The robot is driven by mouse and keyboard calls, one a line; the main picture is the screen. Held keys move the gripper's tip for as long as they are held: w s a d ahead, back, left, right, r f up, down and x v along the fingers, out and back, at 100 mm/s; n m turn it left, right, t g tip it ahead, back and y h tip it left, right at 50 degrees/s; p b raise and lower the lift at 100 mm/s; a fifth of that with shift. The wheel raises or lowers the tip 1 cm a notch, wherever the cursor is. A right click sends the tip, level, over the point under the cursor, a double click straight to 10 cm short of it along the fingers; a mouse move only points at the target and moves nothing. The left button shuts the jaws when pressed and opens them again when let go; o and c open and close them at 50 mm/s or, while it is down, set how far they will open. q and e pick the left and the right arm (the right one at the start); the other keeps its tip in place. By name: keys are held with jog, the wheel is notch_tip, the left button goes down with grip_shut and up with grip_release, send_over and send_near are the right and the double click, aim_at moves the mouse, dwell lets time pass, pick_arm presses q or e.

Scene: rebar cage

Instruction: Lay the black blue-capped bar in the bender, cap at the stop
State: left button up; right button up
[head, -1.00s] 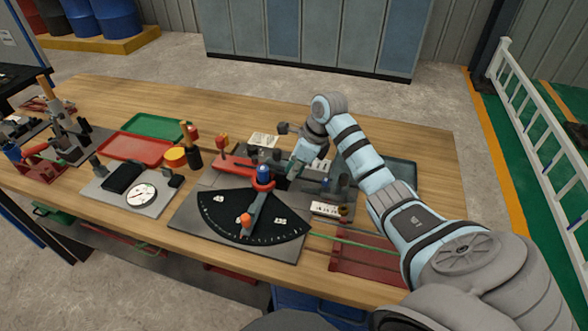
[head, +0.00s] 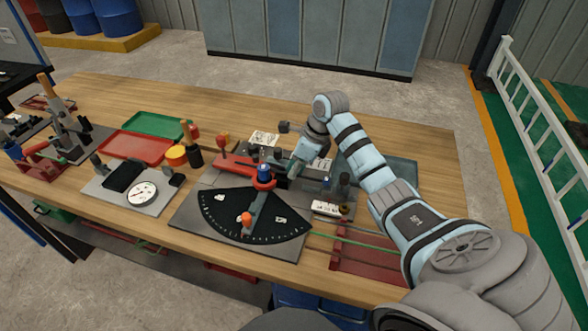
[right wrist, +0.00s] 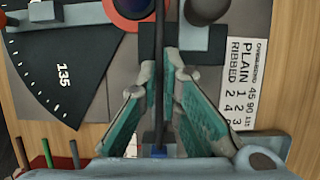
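The black bar (right wrist: 158,60) runs lengthwise through the right wrist view, over the grey bed of the bender. My right gripper (head: 294,168) is low over the bender (head: 225,172). In the right wrist view its teal-padded fingers (right wrist: 164,75) stand either side of the bar, with a narrow gap showing on the right. My left gripper is out of view.
The black angle dial (head: 225,215) with its orange-knobbed lever is in front. A red rack (head: 365,262) with a green bar is at the near right. Red (head: 135,147) and green (head: 155,124) trays and a round gauge (head: 142,193) are left.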

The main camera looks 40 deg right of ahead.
jog(key=o, duration=0.5)
jog(key=shift+w+d+r, duration=0.1)
jog(key=shift+d, duration=0.25)
jog(key=v, duration=0.7)
jog(key=shift+s+d+r, duration=0.1)
jog(key=shift+s+r, duration=0.15)
jog(key=shift+r, duration=0.05)
